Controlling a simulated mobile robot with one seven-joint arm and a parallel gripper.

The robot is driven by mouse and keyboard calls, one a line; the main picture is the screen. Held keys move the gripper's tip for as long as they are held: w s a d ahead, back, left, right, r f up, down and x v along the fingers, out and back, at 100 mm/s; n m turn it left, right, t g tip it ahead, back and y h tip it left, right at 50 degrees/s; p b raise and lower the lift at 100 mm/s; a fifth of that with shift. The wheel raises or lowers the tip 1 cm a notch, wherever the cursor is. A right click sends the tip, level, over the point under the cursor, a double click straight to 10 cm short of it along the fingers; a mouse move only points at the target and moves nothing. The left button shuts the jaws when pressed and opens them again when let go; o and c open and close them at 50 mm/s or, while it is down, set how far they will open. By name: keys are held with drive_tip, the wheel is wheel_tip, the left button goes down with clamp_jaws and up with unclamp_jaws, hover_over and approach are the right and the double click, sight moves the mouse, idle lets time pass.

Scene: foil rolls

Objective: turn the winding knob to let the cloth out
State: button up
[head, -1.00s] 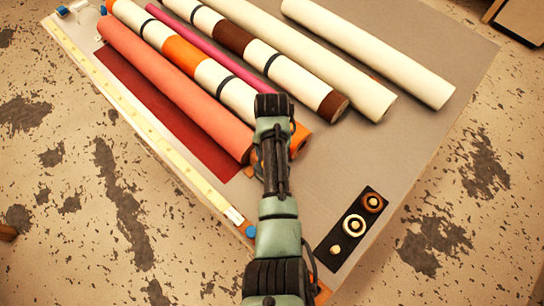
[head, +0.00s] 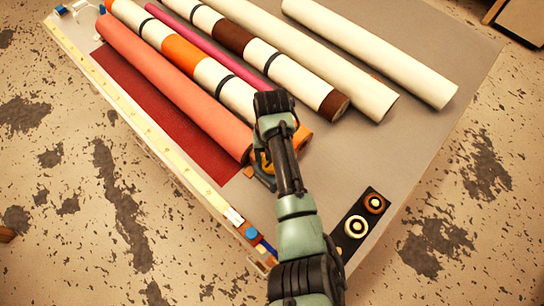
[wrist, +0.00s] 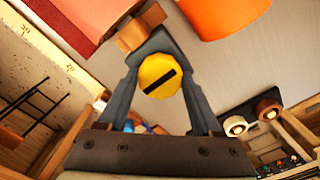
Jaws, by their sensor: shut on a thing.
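The yellow round winding knob (wrist: 160,75), with a black bar across its face, sits between the two dark fingers of my gripper (wrist: 160,62) in the wrist view. The gripper is shut on it. In the head view my gripper (head: 263,172) is at the near end of the salmon roll (head: 175,90), and the arm partly covers it. A flat dark red cloth (head: 150,105) lies along the left side of this roll; its edge also shows at the top left of the wrist view. A small wooden block (wrist: 138,30) is just beyond the knob.
Several other rolls lie to the right, including a striped one (head: 183,52) and a cream one (head: 400,70). A yellow measuring strip (head: 135,115) runs along the left table edge. A black tray (head: 362,225) with round pieces stands near the front. Grey tabletop (head: 400,145) is bare to the right.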

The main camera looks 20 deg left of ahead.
drive_tip(key=o, duration=1.4)
drive_tip(key=shift+c, duration=0.2)
wheel_tip(320, 180, up, 13)
drive_tip(key=b, duration=0.3)
